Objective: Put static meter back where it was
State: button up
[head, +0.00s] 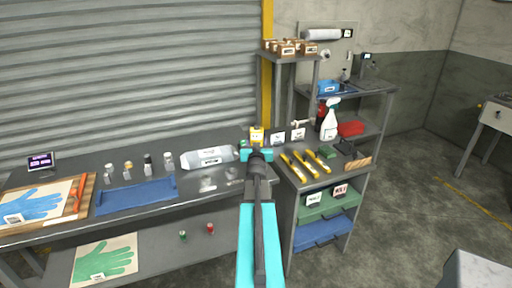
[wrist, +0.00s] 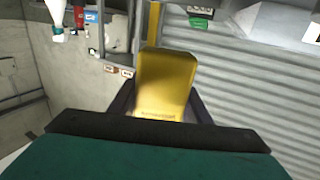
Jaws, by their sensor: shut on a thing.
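The static meter is a yellow box-shaped device (head: 257,134) above the workbench's right end in the head view. My gripper (head: 257,150) is shut on it. In the wrist view the yellow meter (wrist: 165,82) stands out between the two dark fingers, and its plain yellow side faces the camera. Its display is not readable. In the head view the meter overlaps the bench's back edge and the shutter behind it. I cannot tell exactly how high above the bench it is.
Small white label cards (head: 298,134) stand right of the meter. Several yellow-and-black tools (head: 304,163) lie on the right cart, with a spray bottle (head: 330,122) behind.

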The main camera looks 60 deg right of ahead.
notch_tip(320, 180, down, 3)
jog(key=shift+r+b, duration=0.1)
jog(key=shift+b, duration=0.5)
jog(key=shift+f+b, duration=0.65)
jog(key=shift+b, duration=0.05)
jog(key=o, duration=1.1)
jog(key=shift+o, duration=0.2)
jog(key=shift+r, duration=0.2)
